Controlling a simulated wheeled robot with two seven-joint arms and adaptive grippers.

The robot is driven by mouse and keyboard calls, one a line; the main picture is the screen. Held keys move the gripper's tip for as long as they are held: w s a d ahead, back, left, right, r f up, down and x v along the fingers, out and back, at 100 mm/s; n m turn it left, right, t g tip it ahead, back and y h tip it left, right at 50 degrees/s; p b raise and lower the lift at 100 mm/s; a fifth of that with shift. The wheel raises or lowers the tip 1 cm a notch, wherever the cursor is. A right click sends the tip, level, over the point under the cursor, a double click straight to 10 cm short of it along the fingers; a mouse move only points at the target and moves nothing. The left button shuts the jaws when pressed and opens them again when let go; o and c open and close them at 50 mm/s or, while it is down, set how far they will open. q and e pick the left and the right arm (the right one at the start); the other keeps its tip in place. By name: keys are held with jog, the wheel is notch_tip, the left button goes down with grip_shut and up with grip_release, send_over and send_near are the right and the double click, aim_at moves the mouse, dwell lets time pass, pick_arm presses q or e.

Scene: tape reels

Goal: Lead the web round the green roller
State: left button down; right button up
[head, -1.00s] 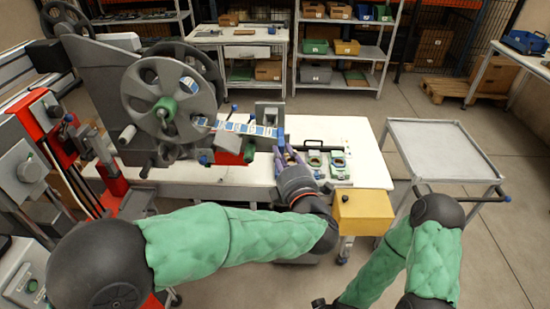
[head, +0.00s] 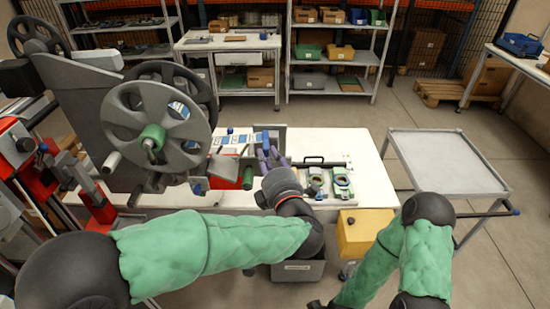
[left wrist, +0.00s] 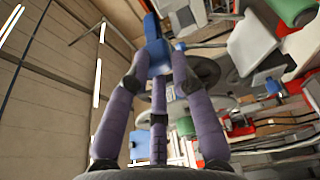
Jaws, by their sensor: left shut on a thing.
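The web (head: 234,140), a pale strip with blue labels, runs from the large grey reel (head: 152,125) toward a blue tab (head: 266,141). My left gripper (head: 270,156) has purple fingers shut on this blue tab, which also shows between the fingertips in the left wrist view (left wrist: 153,56). The green roller (head: 248,177) sits beside a red block, left of and nearer than my left gripper. A green cylinder, apparently this roller, shows at the top right of the left wrist view (left wrist: 291,10). The web appears to pass behind the roller. My right gripper is out of view.
The white table (head: 345,150) carries green-and-grey fixtures (head: 342,183) right of my left gripper. A grey upright block (head: 277,133) stands close behind the tab. An empty grey cart (head: 447,160) stands at right.

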pick_arm(q)
jog(key=a, duration=0.6)
notch_tip(320, 180, down, 9)
jog(key=b, duration=0.5)
jog(key=d+f+b, duration=0.6)
jog(key=f, duration=0.4)
jog(key=a+f+b, duration=0.3)
jog(key=a+f, duration=0.2)
jog(key=a, duration=0.3)
jog(key=shift+a, duration=0.15)
dwell(0.7)
dwell(0.3)
